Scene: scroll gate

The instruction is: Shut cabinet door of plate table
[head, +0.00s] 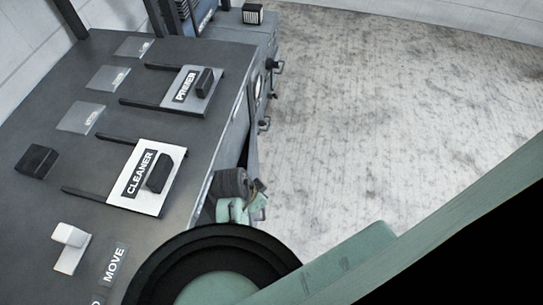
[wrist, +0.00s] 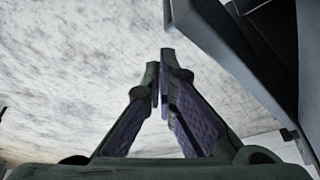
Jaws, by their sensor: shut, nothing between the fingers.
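The plate table (head: 60,150) has a dark grey top and fills the left of the head view. Its cabinet front runs along the table's right side. A thin dark door panel (head: 253,154) stands slightly out from that front, just beyond my gripper (head: 256,190). My gripper is shut and empty beside the cabinet front, partly hidden by my arm. In the wrist view my gripper (wrist: 160,60) has its fingertips together. A dark grey panel (wrist: 235,60), apparently the cabinet door, stands close to the right of the fingers. I cannot tell whether they touch.
Plates marked CLEANER (head: 140,175) and PRIMER (head: 192,90) lie on the tabletop with black blocks on them. A white block (head: 70,236) is near the front left. Dark handles (head: 273,66) jut from the farther cabinet front. The pale floor (head: 400,100) to the right is clear.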

